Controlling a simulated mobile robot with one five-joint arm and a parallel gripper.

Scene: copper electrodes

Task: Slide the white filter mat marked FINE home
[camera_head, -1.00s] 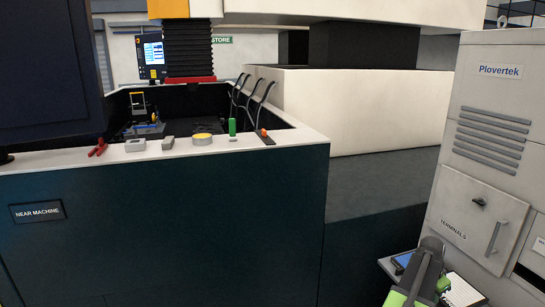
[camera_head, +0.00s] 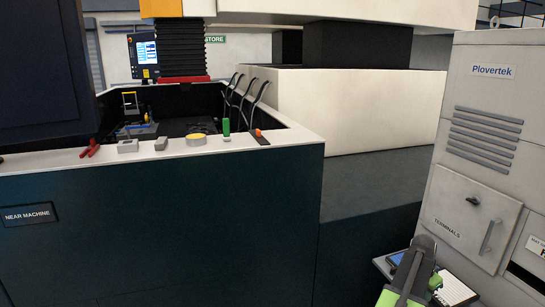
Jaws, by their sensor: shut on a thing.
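My gripper (camera_head: 434,284) is at the lower right, in front of the grey cabinet. It is largely hidden by my own arm, so its fingertips do not show clearly. A white ruled or pleated panel with a dark edge (camera_head: 458,289) shows just right of it, cut by the bottom edge of the picture. It looks like the white filter mat, shut in my gripper, but no FINE mark can be read on it. A dark slot (camera_head: 526,283) is in the cabinet front to the right, apart from the panel, under a partly visible label (camera_head: 537,246).
The grey Plovertek cabinet (camera_head: 484,130) stands at right, with a handled TERMINALS door (camera_head: 470,218). A small shelf (camera_head: 381,264) with a blue item (camera_head: 396,259) lies beside my arm. A large dark machine (camera_head: 170,225) with small items on its rim fills the left.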

